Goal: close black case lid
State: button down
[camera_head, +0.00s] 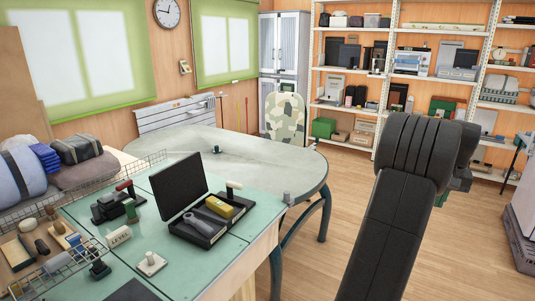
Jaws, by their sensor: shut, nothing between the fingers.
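The black case stands open on the green-topped table. Its lid (180,185) is raised, tilted a little back from upright. Its base (179,228) lies flat on the table and holds a yellow item (219,207) and a dark grey rounded tool (206,221). My dark arm rises in the right foreground, over the floor and well apart from the case. My gripper does not show; the arm's thick upper part may hide it.
Beside the case are a dark device with a red handle (118,201), a cream block (118,237) and a white-knobbed plate (151,263). A grey rounded table (240,147) is behind. Floor between table and arm is clear.

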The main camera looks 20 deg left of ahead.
aim_at(176, 186)
jog(key=i+u, duration=0.2)
jog(key=u, duration=0.3)
jog(key=i+l+u, duration=0.1)
jog(key=i+u, duration=0.15)
jog(key=u, duration=0.2)
jog(key=i+l+u, duration=0.15)
jog(key=u, duration=0.35)
jog(key=i+l+u, duration=0.2)
jog(key=u, duration=0.25)
jog(key=i+l+u, duration=0.3)
jog(key=u, duration=0.2)
jog(key=i+l+u, duration=0.2)
jog(key=l+u, duration=0.3)
